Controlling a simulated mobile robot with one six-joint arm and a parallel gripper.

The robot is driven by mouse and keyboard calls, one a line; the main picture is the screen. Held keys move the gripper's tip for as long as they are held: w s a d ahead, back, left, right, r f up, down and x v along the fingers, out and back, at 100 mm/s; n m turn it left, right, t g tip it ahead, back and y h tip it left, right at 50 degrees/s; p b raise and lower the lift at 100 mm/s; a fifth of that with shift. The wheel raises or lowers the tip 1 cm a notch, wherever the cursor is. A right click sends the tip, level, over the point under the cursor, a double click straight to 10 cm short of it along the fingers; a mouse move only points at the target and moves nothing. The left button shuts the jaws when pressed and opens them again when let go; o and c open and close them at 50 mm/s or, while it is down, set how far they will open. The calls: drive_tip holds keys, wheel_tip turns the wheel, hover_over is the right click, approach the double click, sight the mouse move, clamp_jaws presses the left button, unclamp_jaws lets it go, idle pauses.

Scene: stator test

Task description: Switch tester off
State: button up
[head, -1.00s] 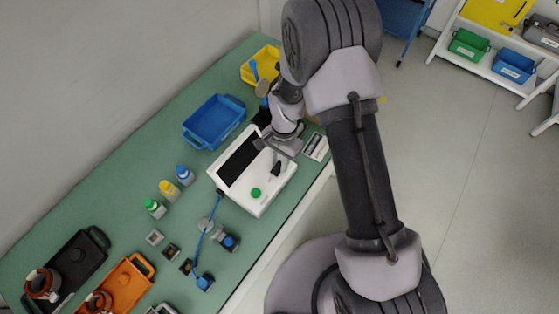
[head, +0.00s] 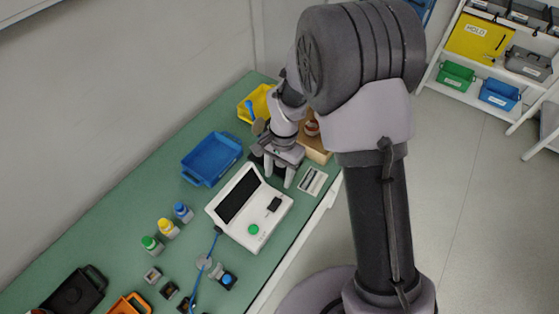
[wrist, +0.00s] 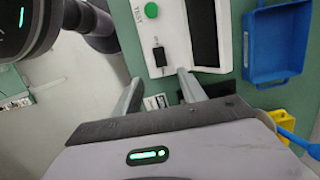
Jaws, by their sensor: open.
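The tester is a white box (head: 229,220) on the green bench, with a dark screen (head: 238,199), a round green button (head: 253,229) and a black switch (head: 274,204). In the wrist view, the switch (wrist: 159,57) lies just ahead of the fingertips, and the green button (wrist: 151,10) is at the top edge. My gripper (head: 279,177) is open and empty at the tester's far end, apart from the switch. Its two spread fingers (wrist: 159,78) also show in the wrist view. I cannot tell which way the switch is set.
A blue tray (head: 212,178) and a yellow bin (head: 245,112) stand behind the tester. Several small bottles (head: 167,228) stand to its left. A labelled card (head: 312,181) lies near the bench edge. A wooden box (head: 317,153) with a copper-coloured part stands beyond my gripper.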

drive_tip(key=r, duration=0.4)
drive_tip(key=shift+w+d+r, duration=0.2)
drive_tip(key=shift+w+r, duration=0.1)
drive_tip(key=shift+r, duration=0.1)
